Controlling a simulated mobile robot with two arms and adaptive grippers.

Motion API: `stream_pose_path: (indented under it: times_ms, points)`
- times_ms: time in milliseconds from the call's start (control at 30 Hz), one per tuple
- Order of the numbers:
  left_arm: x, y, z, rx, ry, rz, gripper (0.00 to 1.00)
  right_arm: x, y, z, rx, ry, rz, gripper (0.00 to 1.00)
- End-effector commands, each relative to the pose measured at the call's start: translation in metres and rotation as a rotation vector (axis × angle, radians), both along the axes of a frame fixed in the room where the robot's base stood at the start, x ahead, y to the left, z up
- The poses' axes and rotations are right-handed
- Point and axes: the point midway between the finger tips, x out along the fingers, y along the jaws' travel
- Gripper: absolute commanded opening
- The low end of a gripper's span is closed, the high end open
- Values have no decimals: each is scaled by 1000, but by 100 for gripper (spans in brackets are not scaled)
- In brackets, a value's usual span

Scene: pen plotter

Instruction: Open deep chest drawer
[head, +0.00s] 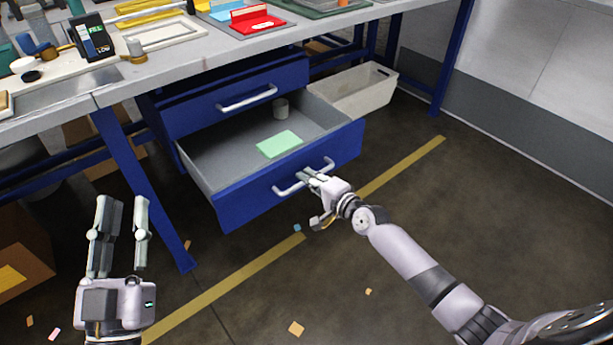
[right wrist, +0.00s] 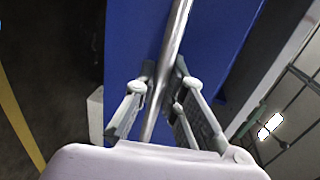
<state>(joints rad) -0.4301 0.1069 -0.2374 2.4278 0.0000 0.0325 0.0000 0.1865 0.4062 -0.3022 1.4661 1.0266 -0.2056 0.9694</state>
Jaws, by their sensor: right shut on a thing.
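The deep blue chest drawer (head: 234,206) is the lower one under the workbench in the head view, and it stands pulled well out. My right gripper (head: 309,176) is at the drawer's silver handle (head: 289,189), shut on the bar. In the right wrist view the handle bar (right wrist: 177,32) runs between the two fingers (right wrist: 163,92), before the blue drawer front (right wrist: 133,40). My left gripper (head: 122,205) is open and empty at the lower left, away from the drawer.
An upper blue drawer (head: 209,113) with its own handle sits above. A pale bin (head: 357,92) stands right of the chest. The blue bench leg (head: 143,190) is between my left gripper and the drawer. Floor in front is mostly clear, with small scraps (head: 296,328).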

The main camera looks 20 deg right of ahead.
Motion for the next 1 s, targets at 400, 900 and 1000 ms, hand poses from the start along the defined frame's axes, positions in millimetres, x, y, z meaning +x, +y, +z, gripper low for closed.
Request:
stream_pose_path:
  times_ms: [400,900,1000]
  points:
    - [1,0,-3,5,16,1,27,-2,-1,-1,-1,1,0,0]
    - [1,0,-3,5,16,1,27,-2,-1,0,0,0,0,32]
    - [1,0,-3,5,16,1,27,-2,-1,0,0,0,0,32]
